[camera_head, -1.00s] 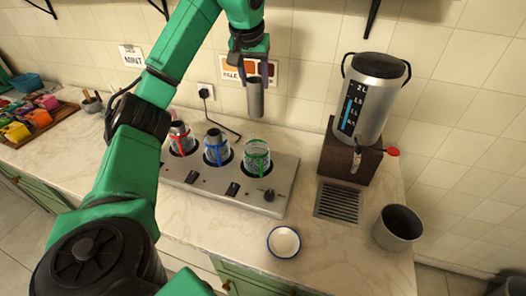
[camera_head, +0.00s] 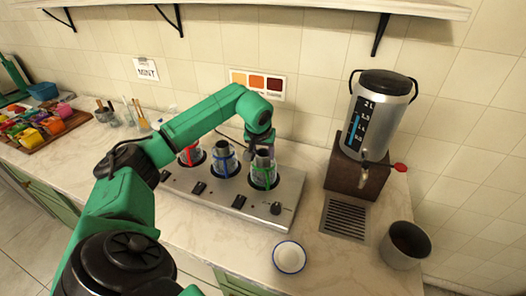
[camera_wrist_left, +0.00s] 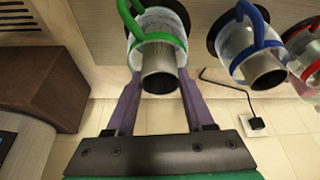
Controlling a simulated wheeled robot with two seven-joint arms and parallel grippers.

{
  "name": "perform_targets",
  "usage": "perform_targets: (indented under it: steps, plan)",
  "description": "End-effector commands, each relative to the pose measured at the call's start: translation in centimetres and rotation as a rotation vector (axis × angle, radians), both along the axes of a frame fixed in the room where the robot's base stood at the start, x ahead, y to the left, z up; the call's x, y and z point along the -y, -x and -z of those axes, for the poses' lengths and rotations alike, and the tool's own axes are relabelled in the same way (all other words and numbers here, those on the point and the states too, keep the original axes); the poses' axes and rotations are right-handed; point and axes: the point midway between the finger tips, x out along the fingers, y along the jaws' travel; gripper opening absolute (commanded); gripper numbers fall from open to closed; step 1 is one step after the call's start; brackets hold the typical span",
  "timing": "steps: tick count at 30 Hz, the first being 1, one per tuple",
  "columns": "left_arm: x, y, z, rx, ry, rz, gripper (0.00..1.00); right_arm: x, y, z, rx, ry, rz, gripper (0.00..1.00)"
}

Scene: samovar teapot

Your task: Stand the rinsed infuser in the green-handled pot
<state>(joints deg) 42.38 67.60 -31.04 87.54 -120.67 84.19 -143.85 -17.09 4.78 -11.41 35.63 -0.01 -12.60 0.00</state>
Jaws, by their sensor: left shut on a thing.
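The infuser is a grey metal cylinder (camera_head: 263,158) and stands upright at the mouth of the green-handled pot (camera_head: 264,180), its lower part inside the glass. My left gripper (camera_head: 261,143) points down over this pot and is shut on the infuser's upper part. In the left wrist view, the infuser (camera_wrist_left: 160,70) shows its open round top between the purple fingers of my gripper (camera_wrist_left: 158,88), with the green handle (camera_wrist_left: 158,40) beside it. How deep the infuser sits cannot be told. My right gripper is not in view.
The blue-handled pot (camera_head: 224,163) and red-handled pot (camera_head: 190,157) stand close to the left on the metal warmer (camera_head: 225,193), each with a metal cylinder in it. A water urn (camera_head: 378,115) stands on the right. A small bowl (camera_head: 289,257) and a grey cup (camera_head: 404,246) are in front.

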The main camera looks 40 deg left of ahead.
Motion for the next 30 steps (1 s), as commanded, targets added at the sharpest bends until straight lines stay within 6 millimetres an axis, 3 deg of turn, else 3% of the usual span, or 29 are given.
perform_targets:
  steps: [10, 11, 12, 13, 23, 26, 30]
  plan:
    - [0.0, 0.0, 0.5, 0.000, 0.000, 0.000, 0.00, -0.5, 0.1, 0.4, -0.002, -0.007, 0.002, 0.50]
    - [0.0, 0.0, 0.4, 0.000, 0.000, -0.001, 0.65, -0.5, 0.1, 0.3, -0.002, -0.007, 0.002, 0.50]
    - [0.0, 0.0, 0.4, 0.000, 0.000, 0.000, 0.80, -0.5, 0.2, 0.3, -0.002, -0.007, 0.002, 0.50]
    - [0.0, 0.0, 0.4, 0.000, 0.000, -0.001, 0.83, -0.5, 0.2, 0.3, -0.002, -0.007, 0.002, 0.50]
    - [0.0, 0.0, -0.1, 0.001, 0.000, 0.000, 0.83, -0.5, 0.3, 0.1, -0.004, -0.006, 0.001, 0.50]
    - [0.1, 0.2, -1.1, 0.005, 0.000, 0.000, 0.83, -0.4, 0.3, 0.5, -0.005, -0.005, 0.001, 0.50]
    - [0.8, 1.4, -4.4, 0.007, -0.002, 0.001, 0.83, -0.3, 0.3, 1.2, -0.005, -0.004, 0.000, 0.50]
